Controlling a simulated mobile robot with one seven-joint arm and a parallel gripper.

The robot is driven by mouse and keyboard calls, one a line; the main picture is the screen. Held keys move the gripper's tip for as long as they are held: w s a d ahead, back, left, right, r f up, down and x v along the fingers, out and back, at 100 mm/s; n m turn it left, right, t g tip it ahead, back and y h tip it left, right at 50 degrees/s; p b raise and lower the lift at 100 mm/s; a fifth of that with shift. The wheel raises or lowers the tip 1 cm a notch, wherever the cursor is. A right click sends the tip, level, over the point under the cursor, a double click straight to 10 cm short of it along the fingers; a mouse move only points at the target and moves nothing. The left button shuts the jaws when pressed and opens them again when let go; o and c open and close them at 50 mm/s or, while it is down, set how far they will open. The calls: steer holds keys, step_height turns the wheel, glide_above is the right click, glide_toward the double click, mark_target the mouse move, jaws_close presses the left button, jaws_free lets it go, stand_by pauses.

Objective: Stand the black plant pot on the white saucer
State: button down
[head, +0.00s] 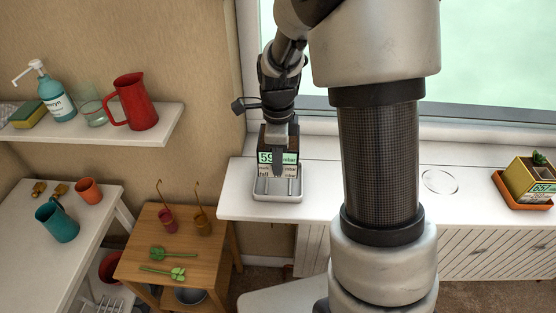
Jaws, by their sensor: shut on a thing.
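The plant pot (291,159) is a dark, square pot with a white and green printed label showing "59" on its front. My gripper (278,164) is shut on it from above, with one finger in front of the label. The pot looks upright and is over the white saucer (278,197), a square dish with a raised rim on the white sill. I cannot tell whether the pot's base touches the saucer. The far side of the pot and the other finger are hidden.
On the sill, a yellow pot (519,180) with a plant stands in an orange saucer (510,201) at far right, and a thin ring (440,181) lies flat. A wooden side table (190,272) and a shelf (165,130) with a red jug (136,102) are at left.

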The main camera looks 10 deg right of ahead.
steer(key=shift+w+f+b, duration=0.1)
steer(key=shift+f+b, duration=1.9)
steer(key=shift+f, duration=1.25)
steer(key=shift+f, duration=0.4)
steer(key=c, duration=1.7)
jaws_free()
step_height(320, 180, up, 18)
steer(key=shift+f+p, duration=0.15)
steer(key=shift+p, duration=0.85)
steer(key=s+r+n+t+p, duration=0.2)
steer(key=s+r+n, duration=0.3)
steer(key=s+n, duration=0.1)
steer(key=s+r+n+t+p, duration=0.1)
steer(key=s+r+n+p, duration=0.2)
steer(key=s+r+n, duration=0.2)
steer(key=s+r+n+t+p, duration=0.2)
steer(key=s+r+n, duration=0.2)
steer(key=s+n, duration=0.3)
steer(key=shift+s+r+n+t, duration=0.15)
steer(key=shift+r+n, duration=0.05)
steer(key=shift+n, duration=0.7)
steer(key=shift+s+r+n+t, duration=0.15)
steer(key=shift+r+n, duration=0.05)
steer(key=shift+n, duration=0.7)
